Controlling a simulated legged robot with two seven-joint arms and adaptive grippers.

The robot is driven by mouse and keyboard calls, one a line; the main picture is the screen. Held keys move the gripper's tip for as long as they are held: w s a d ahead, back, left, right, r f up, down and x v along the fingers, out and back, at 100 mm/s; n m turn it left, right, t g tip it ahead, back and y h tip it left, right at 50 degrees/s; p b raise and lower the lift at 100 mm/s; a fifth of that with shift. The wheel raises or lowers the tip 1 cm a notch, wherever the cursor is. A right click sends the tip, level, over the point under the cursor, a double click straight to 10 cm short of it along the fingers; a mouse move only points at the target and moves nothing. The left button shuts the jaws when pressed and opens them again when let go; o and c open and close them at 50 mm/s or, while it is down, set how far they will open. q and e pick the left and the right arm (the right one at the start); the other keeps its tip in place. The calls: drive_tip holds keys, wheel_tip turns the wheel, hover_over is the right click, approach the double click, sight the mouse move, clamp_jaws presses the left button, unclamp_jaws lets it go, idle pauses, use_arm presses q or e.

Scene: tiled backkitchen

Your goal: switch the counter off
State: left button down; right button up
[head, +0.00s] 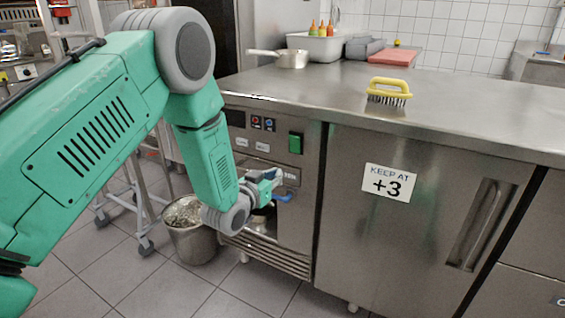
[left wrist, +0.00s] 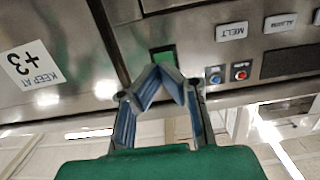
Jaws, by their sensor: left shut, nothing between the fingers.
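The counter (head: 460,118) is a steel refrigerated unit with a control panel at its left end. A green rocker switch (head: 296,143) sits at the panel's upper right; its lower part is hidden behind my fingertips in the left wrist view (left wrist: 162,57). My left gripper (head: 277,184) is in front of the panel, below the switch in the head view. Its fingers are shut with nothing between them, and the tips point towards the switch in the left wrist view (left wrist: 168,72). I cannot tell whether they touch the panel. My right gripper is out of view.
A yellow-handled brush (head: 391,88), a saucepan (head: 291,59) and a bin with sauce bottles (head: 318,45) stand on the countertop. A small red button (head: 257,122) and a blue button (head: 269,123) are left of the switch. A metal bucket (head: 190,240) stands below my forearm.

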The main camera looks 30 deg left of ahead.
use_arm(q)
drive_tip(key=shift+s+f+p, duration=0.2)
drive_tip(key=shift+s+f, duration=0.05)
drive_tip(key=shift+s, duration=0.75)
drive_tip(key=shift+s+f+p, duration=0.15)
drive_tip(key=shift+s+f, duration=0.05)
drive_tip(key=shift+s, duration=0.8)
drive_tip(key=s+d+f+g+p, duration=0.3)
drive_tip(key=s+f+g, duration=0.25)
drive_tip(key=s, duration=0.35)
drive_tip(key=s+d+f+g+p, duration=0.2)
drive_tip(key=s+f+g+p, duration=0.15)
drive_tip(key=s+f, duration=0.45)
drive_tip(key=s+d+g+p, duration=0.2)
drive_tip(key=s+g, duration=0.5)
drive_tip(key=s, duration=1.5)
drive_tip(key=shift+s+m, duration=0.25)
drive_tip(key=shift+m, duration=0.05)
drive_tip(key=shift+w, duration=0.15)
